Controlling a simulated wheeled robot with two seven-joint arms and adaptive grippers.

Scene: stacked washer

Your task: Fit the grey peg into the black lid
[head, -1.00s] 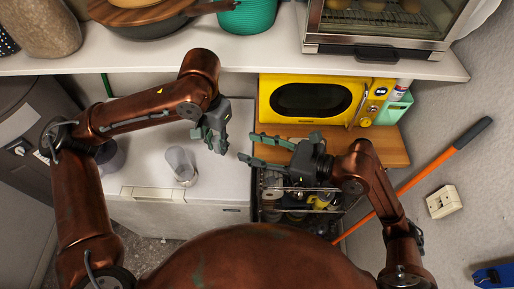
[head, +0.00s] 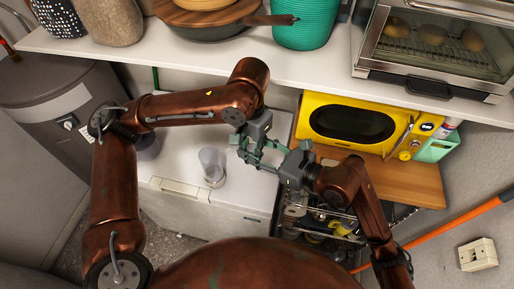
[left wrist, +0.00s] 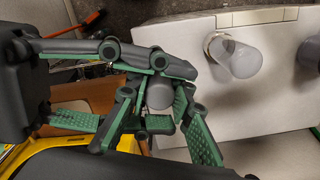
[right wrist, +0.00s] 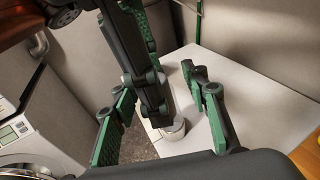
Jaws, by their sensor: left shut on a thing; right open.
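My left gripper (head: 248,148) meets my right gripper (head: 270,156) above the white top's right edge in the head view. In the left wrist view a grey rounded piece, seemingly the grey peg (left wrist: 160,93), sits between green-padded fingers. My left gripper is shut on it. My right gripper is open, and its fingers spread around my left fingers in the right wrist view (right wrist: 160,125). Whether the right fingers touch the peg cannot be told. I cannot make out the black lid in any view.
A dark container (head: 147,146) is behind my left arm. A yellow microwave (head: 352,122) on a wooden board and an open rack (head: 318,215) lie to the right. A shelf (head: 200,62) overhangs the back.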

